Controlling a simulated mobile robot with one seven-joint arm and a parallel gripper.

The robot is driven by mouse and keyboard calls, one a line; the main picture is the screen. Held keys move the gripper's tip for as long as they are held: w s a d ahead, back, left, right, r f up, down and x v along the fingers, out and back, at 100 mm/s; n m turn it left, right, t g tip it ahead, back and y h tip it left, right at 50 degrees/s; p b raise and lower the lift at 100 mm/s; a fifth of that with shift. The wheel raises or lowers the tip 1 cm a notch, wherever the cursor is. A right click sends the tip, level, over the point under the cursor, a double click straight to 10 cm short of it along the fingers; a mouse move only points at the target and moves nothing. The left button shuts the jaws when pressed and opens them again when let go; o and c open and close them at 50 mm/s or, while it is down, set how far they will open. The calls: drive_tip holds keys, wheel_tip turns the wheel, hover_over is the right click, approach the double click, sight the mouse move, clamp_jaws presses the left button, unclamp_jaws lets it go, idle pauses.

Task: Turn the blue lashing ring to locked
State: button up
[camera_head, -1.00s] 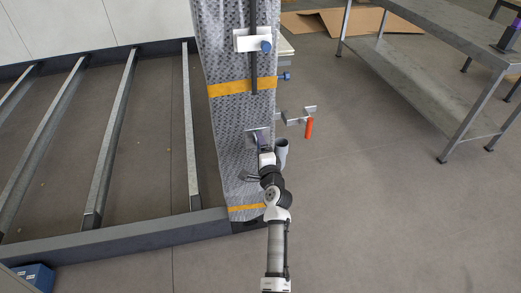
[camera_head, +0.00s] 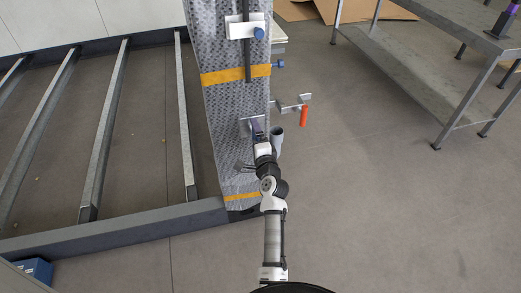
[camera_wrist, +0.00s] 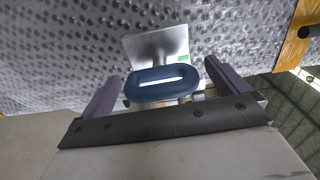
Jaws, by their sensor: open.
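The blue lashing ring (camera_wrist: 162,84) shows in the wrist view as a dark blue oval with a pale slot through its middle. It stands out from a metal plate (camera_wrist: 170,43) with a small green label, fixed on the grey dimpled panel. My gripper (camera_wrist: 163,74) is open, with one purple finger on each side of the ring. Small gaps seem to be left at both sides. In the head view my gripper (camera_head: 257,130) is at the lower metal plate (camera_head: 243,125); it hides the ring there. I cannot read a locked mark.
Above on the same panel (camera_head: 222,105) are a metal plate with a blue knob (camera_head: 259,33) and a dark vertical bar. Open floor lies before the workbench (camera_head: 420,75).

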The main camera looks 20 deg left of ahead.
drive_tip(key=b+v, duration=0.2)
drive_tip(key=v, duration=1.1)
